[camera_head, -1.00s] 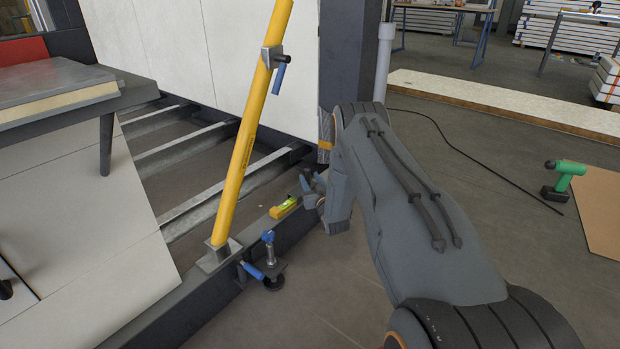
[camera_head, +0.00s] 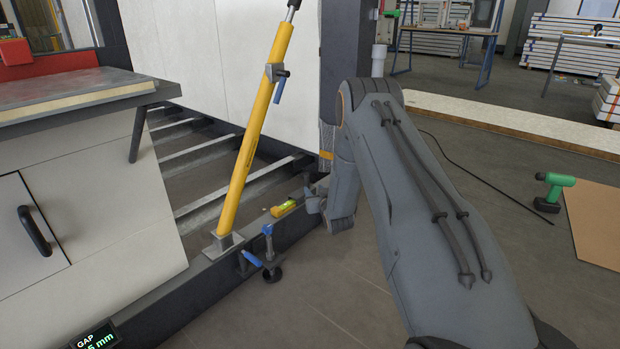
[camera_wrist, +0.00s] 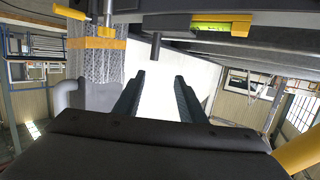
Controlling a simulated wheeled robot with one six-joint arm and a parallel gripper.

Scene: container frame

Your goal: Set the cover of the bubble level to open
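The bubble level (camera_head: 284,208), a small yellow block with a green vial, sits on the dark frame beam right of the yellow prop's foot. It also shows at the top right of the wrist view (camera_wrist: 222,25), with the green vial visible. Whether its cover is open or shut I cannot make out. My gripper (camera_head: 311,199) is just right of the level in the head view, apart from it as far as I can tell. In the wrist view my gripper's two dark fingers (camera_wrist: 157,85) are spread apart with nothing between them.
A slanted yellow prop (camera_head: 250,140) stands left of the level on a metal foot. A blue-handled clamp (camera_head: 268,250) is on the beam in front. A dark post (camera_head: 347,45) rises behind my arm. Open floor (camera_head: 330,285) lies to the right of the beam.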

